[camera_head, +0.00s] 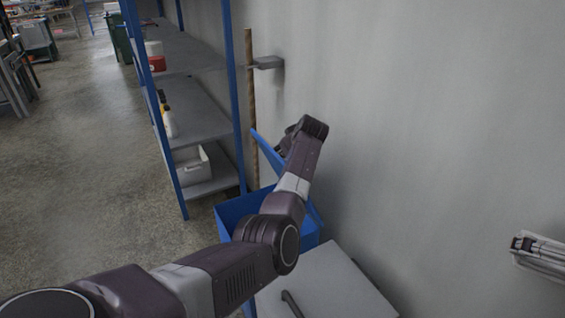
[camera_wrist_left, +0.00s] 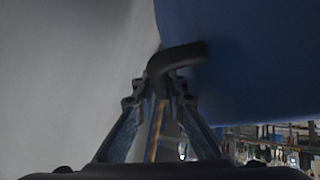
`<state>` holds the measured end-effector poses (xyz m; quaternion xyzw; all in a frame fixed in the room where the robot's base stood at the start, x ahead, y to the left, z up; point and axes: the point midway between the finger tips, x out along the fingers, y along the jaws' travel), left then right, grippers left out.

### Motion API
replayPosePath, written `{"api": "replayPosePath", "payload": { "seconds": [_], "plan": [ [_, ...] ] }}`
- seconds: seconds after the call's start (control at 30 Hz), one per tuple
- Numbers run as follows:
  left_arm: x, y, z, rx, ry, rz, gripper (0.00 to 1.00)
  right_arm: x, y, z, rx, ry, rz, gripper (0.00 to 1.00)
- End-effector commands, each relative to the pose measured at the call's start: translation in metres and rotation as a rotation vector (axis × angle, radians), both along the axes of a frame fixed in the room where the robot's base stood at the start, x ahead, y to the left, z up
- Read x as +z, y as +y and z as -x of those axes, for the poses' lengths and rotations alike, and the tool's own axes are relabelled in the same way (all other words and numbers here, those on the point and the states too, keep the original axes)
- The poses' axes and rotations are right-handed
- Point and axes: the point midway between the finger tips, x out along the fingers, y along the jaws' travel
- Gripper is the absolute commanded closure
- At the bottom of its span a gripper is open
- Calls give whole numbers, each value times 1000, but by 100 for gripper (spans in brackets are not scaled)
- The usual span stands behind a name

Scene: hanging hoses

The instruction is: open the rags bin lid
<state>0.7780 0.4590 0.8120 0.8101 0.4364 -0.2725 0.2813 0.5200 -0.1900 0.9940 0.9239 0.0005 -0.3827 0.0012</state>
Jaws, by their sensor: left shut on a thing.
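The blue rags bin (camera_head: 238,209) stands by the wall, its open top partly hidden behind my left arm. Its blue lid (camera_head: 266,150) is raised and tilted up steeply, with its middle hidden by my arm. My left gripper (camera_head: 284,146) is at the upper part of the lid, its fingers hard to make out in the head view. In the left wrist view my left gripper (camera_wrist_left: 160,88) is shut on the dark bent lid handle (camera_wrist_left: 182,55), which stands out from the blue lid (camera_wrist_left: 250,60). My right gripper is not in view.
A blue-framed shelf (camera_head: 195,115) stands left of the bin, with a wooden pole (camera_head: 250,90) beside it. A grey-topped box (camera_head: 325,285) with a dark handle sits in front of the bin. The grey wall (camera_head: 420,120) is close on the right. Open floor (camera_head: 90,170) lies left.

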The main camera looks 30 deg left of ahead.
Motion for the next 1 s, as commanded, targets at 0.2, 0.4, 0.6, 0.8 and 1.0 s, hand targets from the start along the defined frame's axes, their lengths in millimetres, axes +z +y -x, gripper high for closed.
{"api": "replayPosePath", "payload": {
  "seconds": [0.2,0.4,0.6,0.8,1.0],
  "plan": [
    [0,-5,-11,-2,35,-19,100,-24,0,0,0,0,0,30],
    [1,-9,-17,-1,65,-34,100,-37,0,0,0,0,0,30],
    [2,-11,-22,-1,83,-41,100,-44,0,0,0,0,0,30],
    [3,-13,-24,-2,92,-46,100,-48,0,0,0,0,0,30],
    [4,-13,-24,0,94,-47,100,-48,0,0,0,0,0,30]
  ]
}}
